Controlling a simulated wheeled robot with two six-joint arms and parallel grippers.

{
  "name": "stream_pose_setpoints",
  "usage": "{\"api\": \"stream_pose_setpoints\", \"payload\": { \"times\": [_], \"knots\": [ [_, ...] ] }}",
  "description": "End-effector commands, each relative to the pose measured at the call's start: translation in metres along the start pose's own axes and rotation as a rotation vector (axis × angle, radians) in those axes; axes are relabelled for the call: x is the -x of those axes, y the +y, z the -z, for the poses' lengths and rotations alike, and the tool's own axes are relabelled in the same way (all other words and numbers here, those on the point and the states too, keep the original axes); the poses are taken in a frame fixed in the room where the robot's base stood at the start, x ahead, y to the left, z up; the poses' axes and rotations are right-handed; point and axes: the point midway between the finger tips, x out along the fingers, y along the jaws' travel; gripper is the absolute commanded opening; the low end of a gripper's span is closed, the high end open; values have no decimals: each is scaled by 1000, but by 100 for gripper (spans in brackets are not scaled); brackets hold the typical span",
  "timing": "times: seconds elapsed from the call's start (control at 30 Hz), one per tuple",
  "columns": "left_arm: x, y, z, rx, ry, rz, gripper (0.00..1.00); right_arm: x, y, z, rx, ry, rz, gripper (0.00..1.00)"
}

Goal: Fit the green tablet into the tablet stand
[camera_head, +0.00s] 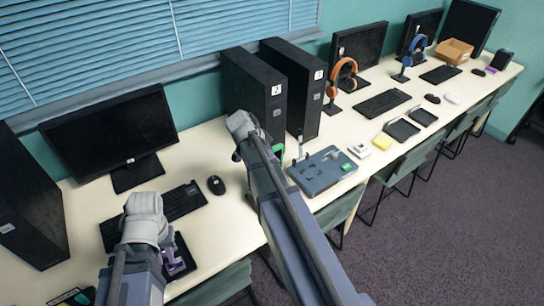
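A small bright green piece (279,151) shows beside my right forearm, in front of the black computer towers. It may be part of the green tablet, but the arm hides most of it. My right gripper is hidden behind that arm. My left gripper (174,256) is low over the desk, in front of the left keyboard, by a dark object with purple parts. My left arm partly covers it, and its finger opening is unclear. I cannot clearly identify the tablet stand.
A grey-blue board (318,175) with upright parts and a green patch lies right of my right arm. Two black towers (252,90) stand behind it. A monitor (112,130), keyboard (182,201) and mouse (216,185) are left. Dark flat panels (402,130) lie farther right. Chairs line the desk's front.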

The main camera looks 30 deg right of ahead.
Motion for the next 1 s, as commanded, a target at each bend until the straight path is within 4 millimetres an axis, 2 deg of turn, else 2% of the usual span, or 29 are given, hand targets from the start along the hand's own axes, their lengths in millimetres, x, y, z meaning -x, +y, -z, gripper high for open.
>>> {"api": "stream_pose_setpoints", "payload": {
  "times": [0.6,1.0],
  "knots": [
    [-4,0,0,0,0,0,25,-4,0,-2,0,1,0,0],
    [-15,1,1,0,0,0,25,-13,0,-7,0,1,0,0]
  ]
}}
